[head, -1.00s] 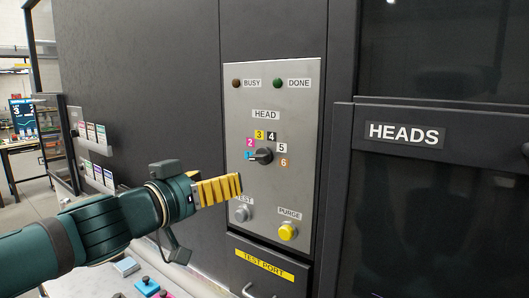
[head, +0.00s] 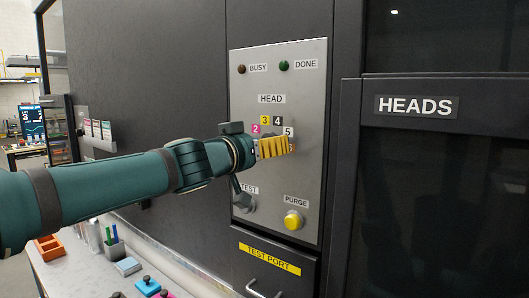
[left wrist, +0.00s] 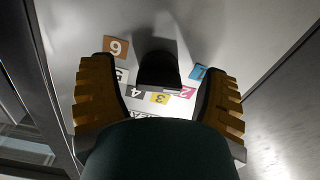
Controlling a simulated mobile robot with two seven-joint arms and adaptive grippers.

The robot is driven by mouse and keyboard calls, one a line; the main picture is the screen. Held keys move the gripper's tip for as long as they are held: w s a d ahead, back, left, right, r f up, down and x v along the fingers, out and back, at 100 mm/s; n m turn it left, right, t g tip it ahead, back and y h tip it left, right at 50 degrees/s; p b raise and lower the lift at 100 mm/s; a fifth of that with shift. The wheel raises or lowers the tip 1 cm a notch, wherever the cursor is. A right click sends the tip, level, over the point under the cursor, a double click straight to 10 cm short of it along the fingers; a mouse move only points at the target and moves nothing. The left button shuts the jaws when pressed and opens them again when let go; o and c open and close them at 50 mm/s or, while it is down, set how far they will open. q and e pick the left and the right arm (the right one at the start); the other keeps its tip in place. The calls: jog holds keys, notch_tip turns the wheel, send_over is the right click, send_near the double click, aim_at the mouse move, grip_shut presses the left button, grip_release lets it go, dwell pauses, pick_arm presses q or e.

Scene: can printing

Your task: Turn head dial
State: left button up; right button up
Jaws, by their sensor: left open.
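The head dial (left wrist: 158,68) is a black knob on the grey control panel (head: 312,85), ringed by coloured number labels 1 to 6. In the head view it is hidden behind my left gripper (head: 290,146), whose yellow ribbed fingers reach the panel there. In the left wrist view my left gripper (left wrist: 159,75) is open, with one finger on each side of the dial and a visible gap between dial and fingers. I cannot tell which number the dial points to now. My right gripper is not in view.
The BUSY lamp (head: 242,69) and DONE lamp (head: 284,65) are above, both dark. A TEST PORT drawer (head: 264,259) with a handle is underneath.

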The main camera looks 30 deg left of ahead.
pick_arm(q)
jog(key=shift+w, duration=0.2)
jog(key=c, duration=1.2)
